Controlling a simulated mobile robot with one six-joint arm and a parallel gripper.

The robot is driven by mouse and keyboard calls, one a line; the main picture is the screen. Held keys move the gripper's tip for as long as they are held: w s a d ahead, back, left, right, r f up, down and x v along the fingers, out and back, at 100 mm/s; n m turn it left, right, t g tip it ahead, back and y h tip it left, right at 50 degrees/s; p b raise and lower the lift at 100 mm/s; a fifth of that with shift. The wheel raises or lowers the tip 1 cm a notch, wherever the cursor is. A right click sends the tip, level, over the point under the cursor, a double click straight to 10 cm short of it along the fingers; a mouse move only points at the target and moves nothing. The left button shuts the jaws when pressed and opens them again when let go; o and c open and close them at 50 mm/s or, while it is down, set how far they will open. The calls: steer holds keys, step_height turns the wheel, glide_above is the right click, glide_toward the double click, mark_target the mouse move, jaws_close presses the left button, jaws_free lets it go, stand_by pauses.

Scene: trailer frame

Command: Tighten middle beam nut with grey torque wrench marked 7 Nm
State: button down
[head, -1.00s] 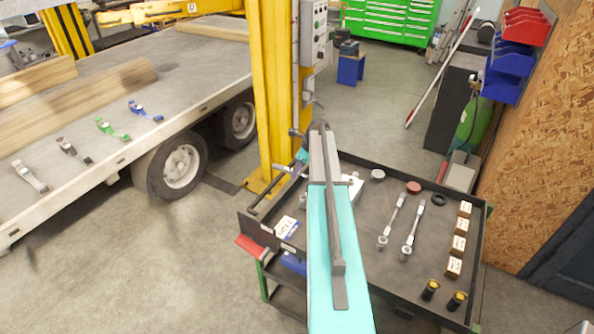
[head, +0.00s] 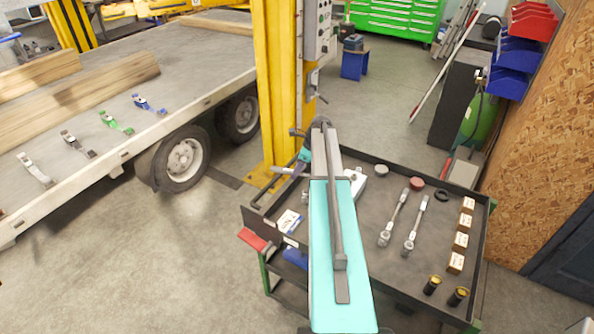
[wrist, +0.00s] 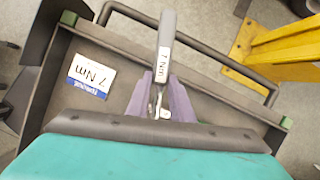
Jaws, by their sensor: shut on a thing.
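My gripper (wrist: 158,105) has purple fingers shut on the grey torque wrench (wrist: 167,35), whose handle carries a 7 Nm label. It holds the wrench above the end tray of the tool cart. A white and blue 7 Nm card (wrist: 92,77) lies in that tray, left of the wrench; it also shows in the head view (head: 289,222). In the head view my arm hides most of the gripper, and a light bar, apparently the wrench handle (head: 283,170), sticks out to its left. The trailer (head: 190,85) stands at the left. I cannot make out the middle beam nut.
The tool cart (head: 487,235) holds two more wrenches (head: 393,220) (head: 415,226), several small boxes (head: 460,240) and two black and yellow sockets (head: 433,285). A yellow post (head: 275,90) stands behind the gripper. Floor (head: 180,260) is open between cart and trailer.

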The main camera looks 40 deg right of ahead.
steer(key=shift+s+a+n, duration=0.8)
steer(key=shift+s+a, duration=0.05)
steer(key=shift+a, duration=0.25)
steer(key=shift+s+a+n+g+y, duration=0.4)
steer(key=shift+s+a+n, duration=0.5)
steer(key=shift+s+a, duration=0.25)
steer(key=s+n, duration=0.1)
steer(key=s+a, duration=0.1)
steer(key=shift+s+a+n, duration=0.3)
steer(key=shift+s+n, duration=0.05)
steer(key=shift+n, duration=0.05)
steer(key=shift+s, duration=0.1)
